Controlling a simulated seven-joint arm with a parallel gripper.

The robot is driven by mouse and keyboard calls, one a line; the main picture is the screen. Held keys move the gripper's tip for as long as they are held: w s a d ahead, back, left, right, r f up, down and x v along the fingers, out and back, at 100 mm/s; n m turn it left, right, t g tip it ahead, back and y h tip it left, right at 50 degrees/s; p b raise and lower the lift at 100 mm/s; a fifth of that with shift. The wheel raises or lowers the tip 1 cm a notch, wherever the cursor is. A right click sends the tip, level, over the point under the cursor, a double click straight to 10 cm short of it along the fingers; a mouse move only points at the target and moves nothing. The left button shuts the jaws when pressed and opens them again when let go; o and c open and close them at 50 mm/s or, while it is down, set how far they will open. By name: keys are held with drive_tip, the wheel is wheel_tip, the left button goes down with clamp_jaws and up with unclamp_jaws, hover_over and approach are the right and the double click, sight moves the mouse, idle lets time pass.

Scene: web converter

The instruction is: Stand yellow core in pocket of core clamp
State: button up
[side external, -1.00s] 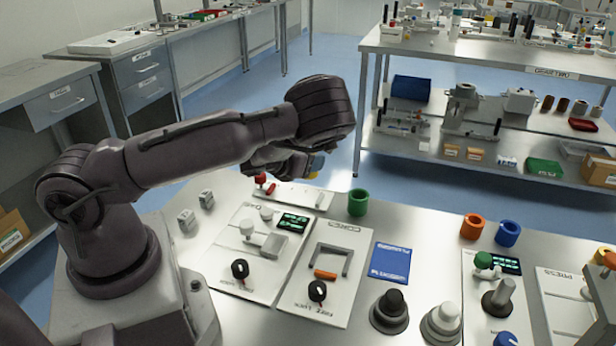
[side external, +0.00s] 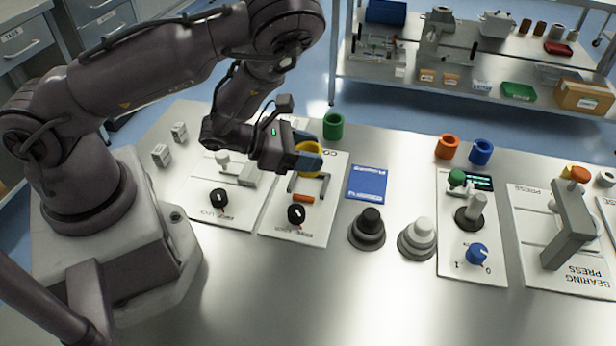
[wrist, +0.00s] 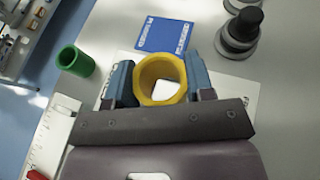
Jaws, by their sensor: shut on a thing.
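The yellow core (side external: 311,150) is a short, thick ring. My gripper (side external: 305,159) is shut on it, with one blue-grey finger on each side. In the wrist view the core (wrist: 143,82) sits between the fingers with its open end facing the camera, and white panel shows through its hole. The core clamp (side external: 319,222) is a white panel with a grey U-shaped bracket (side external: 325,186), an orange bar (side external: 303,198) and a black knob (side external: 296,214). The core appears over the rear of the bracket and partly hides it. I cannot tell its height above the panel.
A green core (side external: 333,126) stands behind the clamp panel. A blue card (side external: 368,183) lies to its right. Black (side external: 367,230) and white (side external: 418,238) stepped pieces stand at the front right. Orange (side external: 447,147) and blue (side external: 480,152) cores stand farther right.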

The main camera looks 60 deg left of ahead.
drive_tip(key=shift+f, duration=2.65)
drive_tip(key=shift+f, duration=0.1)
drive_tip(key=o, duration=1)
